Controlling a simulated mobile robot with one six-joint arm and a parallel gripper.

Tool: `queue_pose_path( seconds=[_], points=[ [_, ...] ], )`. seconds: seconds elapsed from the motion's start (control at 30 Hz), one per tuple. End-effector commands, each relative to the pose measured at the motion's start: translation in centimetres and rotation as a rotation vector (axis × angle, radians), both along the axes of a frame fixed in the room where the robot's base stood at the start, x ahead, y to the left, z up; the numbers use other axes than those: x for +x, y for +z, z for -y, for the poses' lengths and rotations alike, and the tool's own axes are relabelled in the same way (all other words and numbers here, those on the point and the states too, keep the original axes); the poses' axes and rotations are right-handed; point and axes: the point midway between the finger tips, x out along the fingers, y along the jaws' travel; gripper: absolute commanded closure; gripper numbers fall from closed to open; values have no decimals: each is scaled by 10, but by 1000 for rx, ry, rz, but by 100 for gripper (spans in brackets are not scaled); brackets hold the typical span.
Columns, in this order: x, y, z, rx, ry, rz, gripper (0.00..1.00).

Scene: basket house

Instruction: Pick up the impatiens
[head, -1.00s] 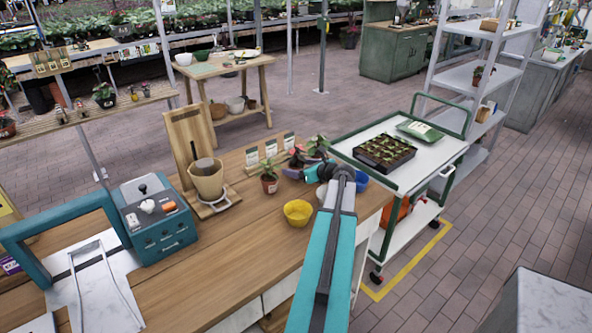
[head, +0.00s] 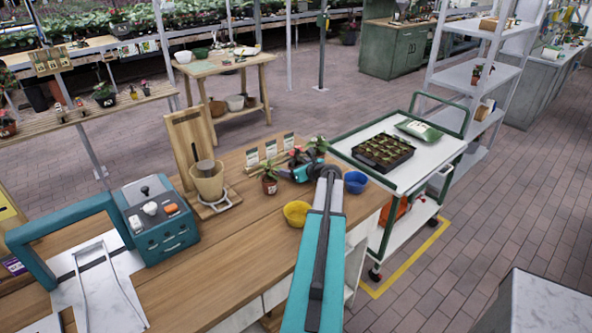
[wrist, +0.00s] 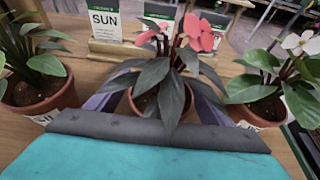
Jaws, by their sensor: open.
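A plant with coral-pink flowers (wrist: 198,34) and dark pointed leaves, which looks like the impatiens, stands upright in a terracotta pot (wrist: 146,104) in the middle of the wrist view. My gripper (wrist: 160,102) is open, with one finger on each side of this pot. I cannot tell whether the fingers touch it. In the head view my gripper (head: 298,170) is at the back right of the wooden bench and largely hides this plant. A leafy green plant (wrist: 28,50) stands to its left and a white-flowered plant (wrist: 285,72) to its right, both in terracotta pots.
Seed-packet stands (head: 270,149) are just behind the pots. A yellow bowl (head: 297,213) and a blue bowl (head: 355,182) sit near my arm. A wooden stand with a beige pot (head: 207,181) is to the left. A white cart (head: 430,165) stands right of the bench.

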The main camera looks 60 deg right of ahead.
Motion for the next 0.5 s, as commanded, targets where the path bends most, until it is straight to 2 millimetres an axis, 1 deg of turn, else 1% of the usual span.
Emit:
queue_pose_path(
  seconds=[0.47,0.5],
  points=[
    [0,0,0,0,0,0,26],
    [0,0,0,-1,1,0,32]
  ],
)
